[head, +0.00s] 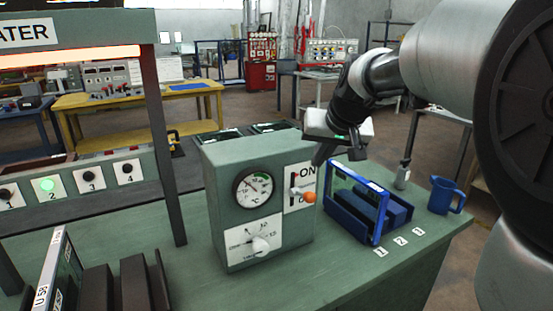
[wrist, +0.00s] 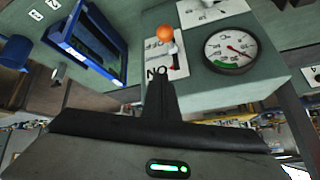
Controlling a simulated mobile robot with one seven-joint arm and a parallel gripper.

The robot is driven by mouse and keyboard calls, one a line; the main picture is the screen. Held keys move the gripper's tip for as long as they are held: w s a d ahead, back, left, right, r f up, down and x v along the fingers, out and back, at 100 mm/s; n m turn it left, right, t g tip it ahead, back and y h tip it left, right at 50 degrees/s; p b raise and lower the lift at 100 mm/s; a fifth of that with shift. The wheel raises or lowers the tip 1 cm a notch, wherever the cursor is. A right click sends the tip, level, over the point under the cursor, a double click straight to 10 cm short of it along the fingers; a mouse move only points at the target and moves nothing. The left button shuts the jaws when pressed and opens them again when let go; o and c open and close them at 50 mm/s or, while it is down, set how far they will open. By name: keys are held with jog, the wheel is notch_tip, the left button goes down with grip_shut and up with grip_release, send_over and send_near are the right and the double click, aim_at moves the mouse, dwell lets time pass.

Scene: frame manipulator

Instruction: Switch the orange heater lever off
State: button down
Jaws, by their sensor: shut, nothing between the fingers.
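The orange heater lever knob (head: 309,197) sits on the white switch plate (head: 292,204) on the front of the green control box. It is at the lower part of the plate, below the ON label, and covers part of the lower label. In the wrist view, turned over, the orange knob (wrist: 165,33) is beyond the fingertips, with the plate (wrist: 179,62) around it. My gripper (head: 318,163) is shut and empty, near the upper right of the plate by ON. In the wrist view the closed fingertips (wrist: 160,72) overlap the ON label; touching cannot be told.
A dial gauge (head: 254,187) and a rotary knob (head: 261,245) are on the same box. A blue frame rack (head: 376,240) stands close on its right, with a blue mug (head: 446,195) farther right. The green bench top (head: 330,260) is clear in front.

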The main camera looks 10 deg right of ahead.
aim_at(310, 197)
jog(key=shift+w+a+f+b, duration=0.15)
jog(key=shift+w+a+f, duration=0.05)
jog(key=shift+f, duration=1.05)
jog(key=shift+w+a+f+b, duration=0.15)
jog(key=shift+a+f, duration=0.05)
jog(key=shift+f, duration=1.05)
jog(key=shift+w+a+f+b, duration=0.15)
jog(key=shift+w+a+f, duration=0.05)
jog(key=shift+f, duration=1.05)
jog(key=shift+f+b, duration=0.15)
jog(key=shift+b, duration=0.15)
